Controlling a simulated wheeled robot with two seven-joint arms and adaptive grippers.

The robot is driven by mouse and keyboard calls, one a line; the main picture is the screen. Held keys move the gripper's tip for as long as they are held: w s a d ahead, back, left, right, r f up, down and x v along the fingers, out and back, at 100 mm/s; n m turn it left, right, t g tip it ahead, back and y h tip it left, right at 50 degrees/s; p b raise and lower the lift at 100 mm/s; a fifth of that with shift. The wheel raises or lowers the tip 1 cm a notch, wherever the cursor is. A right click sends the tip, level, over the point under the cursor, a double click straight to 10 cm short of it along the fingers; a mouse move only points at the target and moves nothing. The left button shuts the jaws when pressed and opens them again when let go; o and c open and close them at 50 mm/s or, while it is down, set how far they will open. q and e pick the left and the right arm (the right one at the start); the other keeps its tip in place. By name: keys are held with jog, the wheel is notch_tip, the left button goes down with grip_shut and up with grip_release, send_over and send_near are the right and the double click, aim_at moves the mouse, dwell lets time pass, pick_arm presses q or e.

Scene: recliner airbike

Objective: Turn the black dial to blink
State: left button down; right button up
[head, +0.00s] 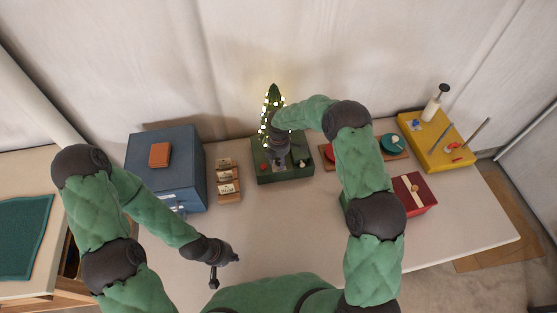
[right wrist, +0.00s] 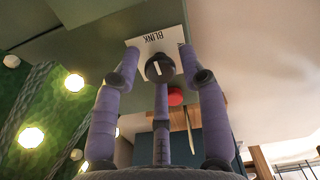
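The black dial (right wrist: 160,67) is a round knob with a white pointer mark, beside a white label (right wrist: 157,40) that reads BLINK, upside down in the right wrist view. My right gripper (right wrist: 160,60) is open, with one finger on each side of the dial; I cannot tell whether they touch it. In the head view my right gripper (head: 279,158) is over the green box (head: 270,178) that bears the lit little tree (head: 274,100), and it hides part of the box top. My left gripper (head: 215,274) is low over the table's front left, away from the box; its opening is unclear.
A red button (right wrist: 175,96) is near the dial. A blue box (head: 180,172) and a wooden card holder (head: 228,183) stand left of the green box. A red box (head: 412,193) and a yellow box (head: 430,145) with upright rods are at right. The table's front middle is clear.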

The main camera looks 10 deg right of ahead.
aim_at(278, 161)
dwell(0.3)
notch_tip(278, 161, up, 12)
dwell(0.5)
dwell(0.5)
